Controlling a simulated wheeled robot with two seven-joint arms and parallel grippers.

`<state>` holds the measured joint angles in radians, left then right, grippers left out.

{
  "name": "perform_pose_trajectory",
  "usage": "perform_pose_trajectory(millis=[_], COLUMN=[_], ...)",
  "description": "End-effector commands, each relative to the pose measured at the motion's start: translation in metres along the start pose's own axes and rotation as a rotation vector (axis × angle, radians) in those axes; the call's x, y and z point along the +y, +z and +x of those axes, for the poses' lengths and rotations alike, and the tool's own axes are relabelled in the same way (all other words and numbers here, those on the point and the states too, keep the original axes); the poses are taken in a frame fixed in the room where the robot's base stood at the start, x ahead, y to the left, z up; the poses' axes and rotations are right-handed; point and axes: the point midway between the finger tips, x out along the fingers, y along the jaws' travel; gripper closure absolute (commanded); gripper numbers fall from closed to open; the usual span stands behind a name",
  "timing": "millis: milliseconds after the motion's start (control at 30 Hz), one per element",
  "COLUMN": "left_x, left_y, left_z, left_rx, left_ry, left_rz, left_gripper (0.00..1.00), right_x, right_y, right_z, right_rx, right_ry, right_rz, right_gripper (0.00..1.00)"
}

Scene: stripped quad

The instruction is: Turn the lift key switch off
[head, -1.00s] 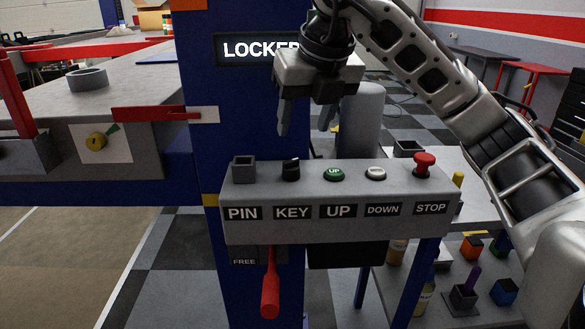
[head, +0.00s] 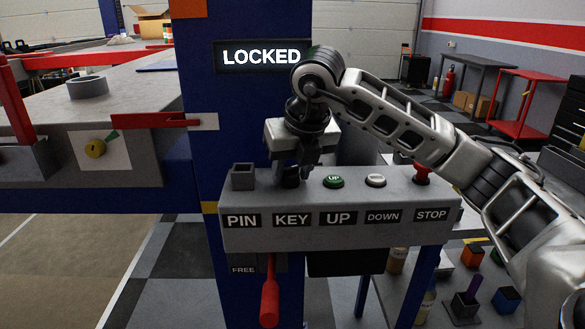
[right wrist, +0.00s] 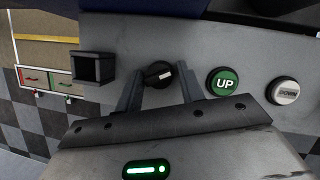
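The key switch is a black rotary knob (head: 291,181) on top of the grey control box (head: 340,238), above the KEY label. In the right wrist view the knob (right wrist: 158,74) has a pale pointer mark lying at a slant, toward the upper right. My right gripper (head: 292,168) is down over the knob, pointing downward. Whether the fingertips reach knob depth is hard to tell. My left gripper is not in view.
A square grey PIN socket (head: 243,176) stands left of the knob. The green UP button (head: 333,181), white DOWN button (head: 376,180) and red STOP button (head: 422,172) sit to the right. A LOCKED sign (head: 262,57) is on the blue post behind. A red lever (head: 270,295) hangs below.

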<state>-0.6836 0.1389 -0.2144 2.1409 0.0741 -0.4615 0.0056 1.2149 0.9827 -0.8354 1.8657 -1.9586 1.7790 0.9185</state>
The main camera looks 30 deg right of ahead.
Motion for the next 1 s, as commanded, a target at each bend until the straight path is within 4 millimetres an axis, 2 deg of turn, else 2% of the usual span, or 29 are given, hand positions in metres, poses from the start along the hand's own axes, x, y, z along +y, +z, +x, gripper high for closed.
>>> perform_pose_trajectory(millis=[33,100,567,1000], left_x=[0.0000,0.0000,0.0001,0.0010], left_y=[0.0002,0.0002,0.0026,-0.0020], left_z=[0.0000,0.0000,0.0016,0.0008], left_rx=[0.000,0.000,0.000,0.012], left_ry=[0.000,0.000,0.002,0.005], left_rz=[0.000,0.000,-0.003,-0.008], left_gripper=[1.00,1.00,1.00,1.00], right_x=[-0.0001,-0.0002,-0.0015,-0.0039], right_y=[0.0001,0.0001,0.0006,0.0026], right_z=[-0.0003,-0.0004,-0.0002,-0.0011], right_rx=[0.000,0.000,0.003,0.017], right_ry=[0.000,0.000,0.032,0.173], right_rz=[0.000,0.000,-0.073,-0.410], right_gripper=[0.76,0.92,0.91,0.91])
